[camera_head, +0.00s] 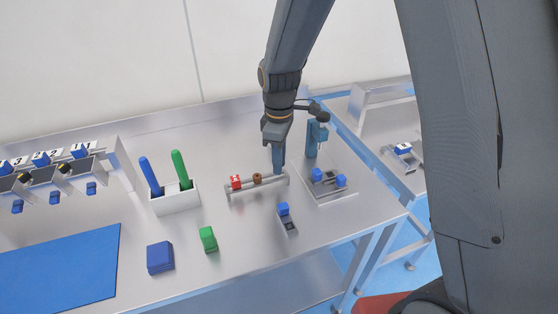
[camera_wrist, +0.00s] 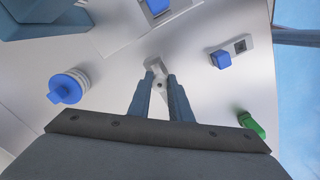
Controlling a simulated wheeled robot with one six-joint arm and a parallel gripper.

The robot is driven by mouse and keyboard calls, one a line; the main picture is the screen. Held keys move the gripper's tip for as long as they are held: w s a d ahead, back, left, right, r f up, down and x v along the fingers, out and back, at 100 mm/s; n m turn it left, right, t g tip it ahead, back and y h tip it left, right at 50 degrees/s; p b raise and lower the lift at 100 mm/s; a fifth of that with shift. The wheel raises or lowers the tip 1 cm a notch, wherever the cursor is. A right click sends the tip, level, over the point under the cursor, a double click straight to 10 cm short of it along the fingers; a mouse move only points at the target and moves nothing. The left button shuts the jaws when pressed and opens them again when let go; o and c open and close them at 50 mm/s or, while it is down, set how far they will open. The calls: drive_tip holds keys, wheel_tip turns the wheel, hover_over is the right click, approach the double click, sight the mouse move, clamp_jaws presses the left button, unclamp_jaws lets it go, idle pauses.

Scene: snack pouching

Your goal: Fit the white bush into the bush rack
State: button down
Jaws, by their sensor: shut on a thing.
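The bush rack (camera_head: 243,199) is a low metal bar on the bench, in the middle of the head view. A red bush (camera_head: 236,182) and a brown bush (camera_head: 257,179) sit on its left and middle. My gripper (camera_head: 279,171) points down at the rack's right end. In the wrist view my gripper (camera_wrist: 159,84) is shut on a small pale ringed piece between its fingertips, seemingly the white bush. The rack's end (camera_wrist: 154,64) shows just beyond the tips. The white bush is hidden by the fingers in the head view, so I cannot tell whether it touches the rack.
Right of the rack is a metal plate with blue pieces (camera_head: 341,181) and an upright blue post (camera_head: 312,140). A blue block on a grey base (camera_head: 283,209) and a green block (camera_head: 208,238) lie in front. A white box with tall handles (camera_head: 174,201) stands left.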

drive_tip(key=shift+f+b, duration=0.5)
drive_tip(key=shift+f, duration=0.55)
drive_tip(key=c, duration=1.5)
unclamp_jaws()
drive_tip(key=shift+c, duration=0.2)
drive_tip(key=shift+r+b, duration=1.1)
drive_tip(key=shift+r, duration=2.85)
drive_tip(key=shift+s, duration=0.1)
drive_tip(key=s+d+f+m+t+b, duration=0.1)
drive_tip(key=s+d+f+m, duration=0.2)
drive_tip(key=s+d+m, duration=1.1)
drive_tip(key=shift+s+d+f+b, duration=0.2)
drive_tip(key=shift+s+f+b, duration=0.2)
drive_tip(key=shift+s, duration=0.05)
